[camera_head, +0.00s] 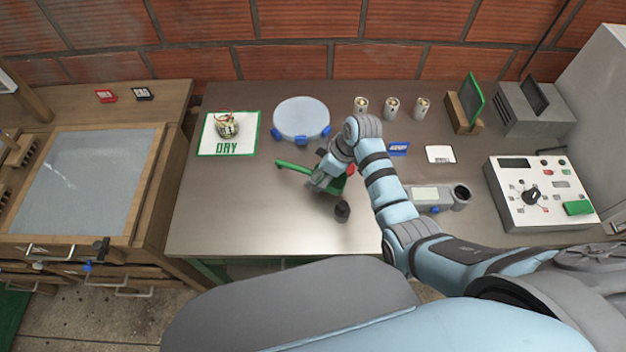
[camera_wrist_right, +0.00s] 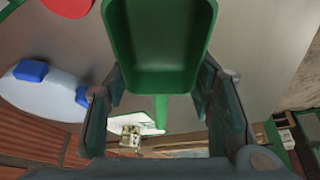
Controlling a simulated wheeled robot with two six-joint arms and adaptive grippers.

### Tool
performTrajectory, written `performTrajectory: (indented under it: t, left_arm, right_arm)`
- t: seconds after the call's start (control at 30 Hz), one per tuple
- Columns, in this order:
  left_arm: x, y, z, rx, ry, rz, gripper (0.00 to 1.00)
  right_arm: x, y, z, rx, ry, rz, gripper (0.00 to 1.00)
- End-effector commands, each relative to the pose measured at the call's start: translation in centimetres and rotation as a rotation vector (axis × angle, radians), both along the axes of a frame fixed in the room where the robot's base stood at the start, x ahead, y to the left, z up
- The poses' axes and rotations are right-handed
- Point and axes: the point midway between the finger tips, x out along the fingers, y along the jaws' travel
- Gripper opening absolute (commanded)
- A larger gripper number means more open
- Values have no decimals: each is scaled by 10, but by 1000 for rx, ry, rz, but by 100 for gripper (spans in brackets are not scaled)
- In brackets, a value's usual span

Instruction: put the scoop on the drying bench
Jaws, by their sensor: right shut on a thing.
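The green scoop shows its handle (camera_head: 292,166) pointing left in the head view. Its deep bowl (camera_wrist_right: 160,55) fills the top middle of the right wrist view. My right gripper (camera_head: 326,182) is shut on the scoop, over the middle of the metal table; the fingers partly hide it in the head view. Whether the scoop touches the table I cannot tell. At the left stands a wooden bench (camera_head: 152,170) with a framed grey panel (camera_head: 75,185) on top. No label names it as the drying bench. My left gripper is not in view.
A control box (camera_head: 540,192) stands right. The table's front left is clear.

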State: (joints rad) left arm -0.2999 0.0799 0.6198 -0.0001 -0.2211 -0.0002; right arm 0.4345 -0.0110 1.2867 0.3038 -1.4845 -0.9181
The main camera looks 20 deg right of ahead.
Motion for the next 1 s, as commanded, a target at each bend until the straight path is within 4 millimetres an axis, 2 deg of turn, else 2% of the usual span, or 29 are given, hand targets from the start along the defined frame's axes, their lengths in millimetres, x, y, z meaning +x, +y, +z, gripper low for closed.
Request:
performTrajectory:
  t: [0.07,0.23,0.3,0.47,0.67,0.7,0.8,1.0]
  left_arm:
    - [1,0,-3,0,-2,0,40]
    - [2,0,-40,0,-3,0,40]
    - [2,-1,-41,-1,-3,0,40]
    - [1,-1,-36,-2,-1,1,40]
    - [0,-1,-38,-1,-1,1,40]
    - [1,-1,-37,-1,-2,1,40]
    - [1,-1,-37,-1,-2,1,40]
    - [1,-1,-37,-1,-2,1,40]
  right_arm:
    - [-2,-4,-13,-1,3,-7,22]
    - [-1,-4,-49,-1,1,-8,22]
    - [-1,-3,-49,-1,0,-7,18]
    - [-1,-3,-44,-1,2,-5,18]
    - [-1,-3,-49,-1,1,-5,18]
    - [-1,-3,-48,-1,1,-5,56]
    - [-1,-3,-48,-1,1,-5,69]
    - [-1,-3,-48,-1,1,-5,69]
